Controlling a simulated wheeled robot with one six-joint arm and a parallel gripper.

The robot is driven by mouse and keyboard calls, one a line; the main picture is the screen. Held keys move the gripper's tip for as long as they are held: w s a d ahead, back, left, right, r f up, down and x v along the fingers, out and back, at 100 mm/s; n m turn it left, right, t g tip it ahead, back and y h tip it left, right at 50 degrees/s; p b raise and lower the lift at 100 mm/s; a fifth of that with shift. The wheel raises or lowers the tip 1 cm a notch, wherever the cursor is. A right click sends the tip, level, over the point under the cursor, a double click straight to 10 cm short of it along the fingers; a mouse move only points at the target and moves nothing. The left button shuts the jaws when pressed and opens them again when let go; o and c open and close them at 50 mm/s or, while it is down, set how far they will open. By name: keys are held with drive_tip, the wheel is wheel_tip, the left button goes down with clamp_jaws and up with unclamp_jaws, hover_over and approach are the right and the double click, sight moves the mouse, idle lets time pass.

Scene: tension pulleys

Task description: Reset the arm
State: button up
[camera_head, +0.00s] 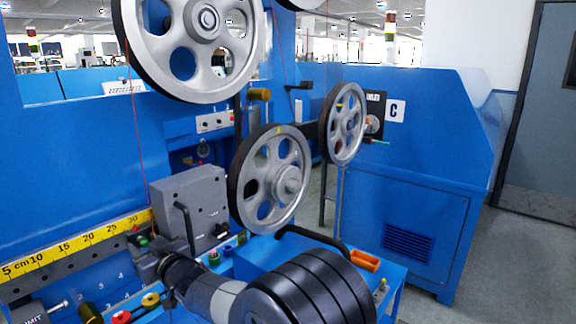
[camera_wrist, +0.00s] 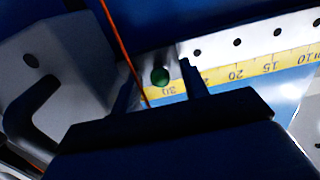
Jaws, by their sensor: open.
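My arm reaches in from the lower right in the head camera view, and my gripper (camera_head: 150,258) is in front of the yellow ruler strip (camera_head: 75,248), near its 30 mark. In the wrist view my gripper (camera_wrist: 160,86) is open, with its two dark fingers apart. A green knob (camera_wrist: 160,76) shows between the fingers, and I see nothing held. An orange-red cord (camera_wrist: 122,45) runs down beside the left finger. In the head view the thin red cord (camera_head: 136,150) hangs from the large upper pulley (camera_head: 205,88).
A grey block with a black handle (camera_head: 195,205) stands close behind my gripper. A middle pulley (camera_head: 262,200) and a right pulley (camera_head: 347,122) are above my arm. Coloured knobs (camera_head: 150,300) line the bench below. A blue cabinet (camera_head: 400,215) stands right; open floor lies beyond.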

drive_tip(key=b+v, duration=0.2)
drive_tip(key=v, duration=0.9)
drive_tip(key=p+x, duration=0.2)
drive_tip(key=x, duration=0.9)
drive_tip(key=v, duration=0.3)
drive_tip(key=shift+s+d, duration=0.15)
drive_tip(key=shift+d, duration=0.1)
drive_tip(key=shift+r+p, duration=0.15)
drive_tip(key=shift+p, duration=0.55)
